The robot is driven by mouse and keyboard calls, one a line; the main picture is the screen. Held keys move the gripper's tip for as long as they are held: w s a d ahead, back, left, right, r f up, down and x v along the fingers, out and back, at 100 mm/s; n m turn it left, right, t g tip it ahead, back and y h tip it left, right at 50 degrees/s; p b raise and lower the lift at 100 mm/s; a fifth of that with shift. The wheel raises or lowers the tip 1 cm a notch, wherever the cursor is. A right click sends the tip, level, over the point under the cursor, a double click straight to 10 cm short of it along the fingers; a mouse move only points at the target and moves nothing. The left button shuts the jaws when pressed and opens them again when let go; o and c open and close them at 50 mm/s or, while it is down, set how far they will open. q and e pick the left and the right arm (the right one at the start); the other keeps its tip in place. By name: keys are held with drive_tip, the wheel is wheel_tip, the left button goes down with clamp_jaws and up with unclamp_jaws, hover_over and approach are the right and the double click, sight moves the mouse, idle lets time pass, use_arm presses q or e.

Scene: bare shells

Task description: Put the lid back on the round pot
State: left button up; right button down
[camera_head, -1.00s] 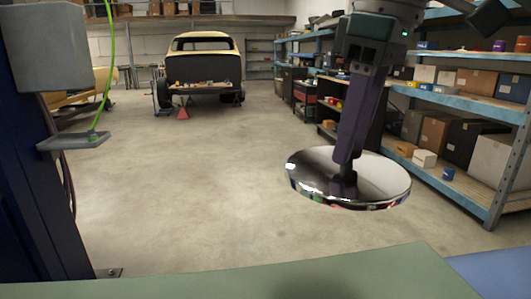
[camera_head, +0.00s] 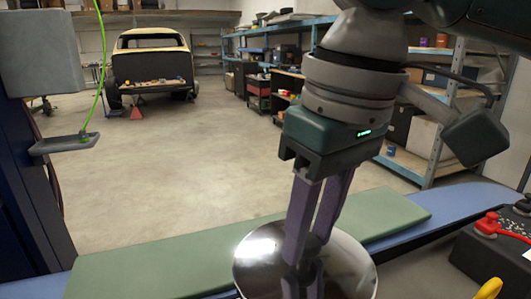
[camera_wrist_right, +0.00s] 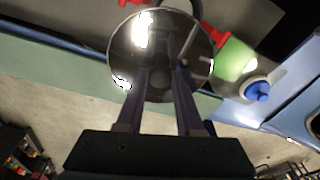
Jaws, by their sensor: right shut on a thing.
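My right gripper (camera_head: 303,278) is shut on the lid (camera_head: 350,272), a shiny, round, mirror-like disc. The purple fingers reach down to its middle, where they hide the part they grip. The lid is over the front edge of the bench, partly cut off by the bottom of the head view. In the right wrist view the fingers (camera_wrist_right: 160,78) end at the lid (camera_wrist_right: 124,52). Red pieces (camera_wrist_right: 213,35) show beside the lid's rim there; I cannot tell whether they belong to the round pot. No pot is clearly seen. My left gripper is not in view.
A green mat (camera_head: 150,258) lies along the blue bench (camera_head: 470,193). A dark box with a red part (camera_head: 487,224) stands at the right. A green bottle with a blue cap (camera_wrist_right: 256,90) is near the lid in the wrist view. Shelves and a car body are far behind.

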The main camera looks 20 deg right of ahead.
drive_tip(key=s+a+f+n+b, duration=0.1)
drive_tip(key=f+n+b, duration=0.1)
drive_tip(key=f, duration=0.5)
drive_tip(key=s+a+f+n+b, duration=0.1)
drive_tip(key=f+n+b, duration=0.1)
drive_tip(key=f, duration=0.4)
drive_tip(key=s+a+f+n+b, duration=0.1)
drive_tip(key=s+f+b, duration=0.1)
drive_tip(key=f, duration=0.5)
drive_tip(key=shift+a+f+n, duration=0.35)
drive_tip(key=shift+a+n, duration=0.05)
drive_tip(key=shift+f+b, duration=0.55)
drive_tip(key=shift+f, duration=0.25)
use_arm(q)
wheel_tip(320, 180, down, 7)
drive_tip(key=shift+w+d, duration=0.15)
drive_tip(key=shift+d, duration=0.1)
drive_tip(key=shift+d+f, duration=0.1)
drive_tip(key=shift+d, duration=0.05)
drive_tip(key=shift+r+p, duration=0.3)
drive_tip(key=shift+p, duration=0.05)
use_arm(e)
drive_tip(key=shift+y, duration=0.3)
use_arm(q)
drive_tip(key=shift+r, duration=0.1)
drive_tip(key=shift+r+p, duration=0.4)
drive_tip(key=shift+p, duration=0.05)
